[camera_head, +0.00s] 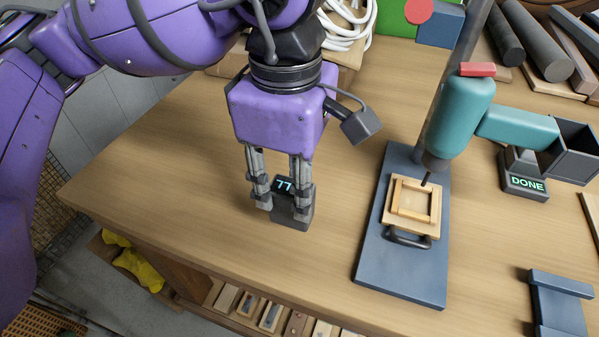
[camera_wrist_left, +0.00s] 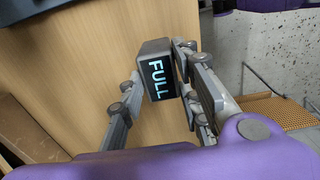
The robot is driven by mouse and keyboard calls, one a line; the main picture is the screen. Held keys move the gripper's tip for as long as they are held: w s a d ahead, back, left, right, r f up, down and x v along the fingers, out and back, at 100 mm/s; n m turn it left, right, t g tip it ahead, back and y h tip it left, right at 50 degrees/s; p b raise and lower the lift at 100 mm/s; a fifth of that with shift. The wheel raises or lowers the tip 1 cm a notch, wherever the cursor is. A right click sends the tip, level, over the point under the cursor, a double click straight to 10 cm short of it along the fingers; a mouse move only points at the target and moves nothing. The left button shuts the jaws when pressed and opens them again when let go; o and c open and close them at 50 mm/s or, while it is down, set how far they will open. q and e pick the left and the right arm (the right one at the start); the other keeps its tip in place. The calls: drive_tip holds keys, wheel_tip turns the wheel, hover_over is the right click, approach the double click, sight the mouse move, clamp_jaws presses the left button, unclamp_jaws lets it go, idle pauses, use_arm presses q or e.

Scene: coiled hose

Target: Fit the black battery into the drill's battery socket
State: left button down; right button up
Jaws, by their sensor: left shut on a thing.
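The black battery (camera_head: 291,212) is a small dark block with a lit display. In the left wrist view the battery (camera_wrist_left: 153,47) shows the word FULL. My left gripper (camera_head: 281,200) points down and is shut on it, one finger on each side, over the front left of the bench. I cannot tell whether its underside touches the bench. The teal drill (camera_head: 463,118) stands to the right, with a red part on top. A dark, open-mouthed box (camera_head: 574,150), which looks like the battery socket, is at the right end of its teal handle. My right gripper is out of view.
A dark unit (camera_head: 525,185) reading DONE sits below the handle. The drill's blue base plate (camera_head: 385,275) carries a wooden frame (camera_head: 413,206), between battery and socket. A blue-grey bracket (camera_head: 561,300) is at the front right. A white coiled hose (camera_head: 345,30) lies at the back.

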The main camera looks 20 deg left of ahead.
sight(290, 177)
use_arm(q)
drive_tip(key=w+f, duration=0.1)
drive_tip(key=f, duration=0.1)
drive_tip(key=shift+w+a+f, duration=0.3)
drive_tip(key=shift+w, duration=0.1)
drive_tip(key=shift+w+a+f, duration=0.15)
drive_tip(key=shift+w+f, duration=0.2)
drive_tip(key=shift+f, duration=0.15)
drive_tip(key=f, duration=0.1)
drive_tip(key=w+f, duration=0.1)
drive_tip(key=f, duration=0.2)
drive_tip(key=shift+w+a, duration=0.15)
drive_tip(key=shift+a, duration=0.1)
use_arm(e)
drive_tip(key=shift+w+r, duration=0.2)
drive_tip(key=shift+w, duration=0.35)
use_arm(q)
drive_tip(key=shift+f+b, duration=0.3)
drive_tip(key=c, duration=1.3)
unclamp_jaws()
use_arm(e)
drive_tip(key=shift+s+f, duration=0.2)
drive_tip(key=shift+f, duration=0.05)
use_arm(q)
drive_tip(key=shift+r, duration=0.1)
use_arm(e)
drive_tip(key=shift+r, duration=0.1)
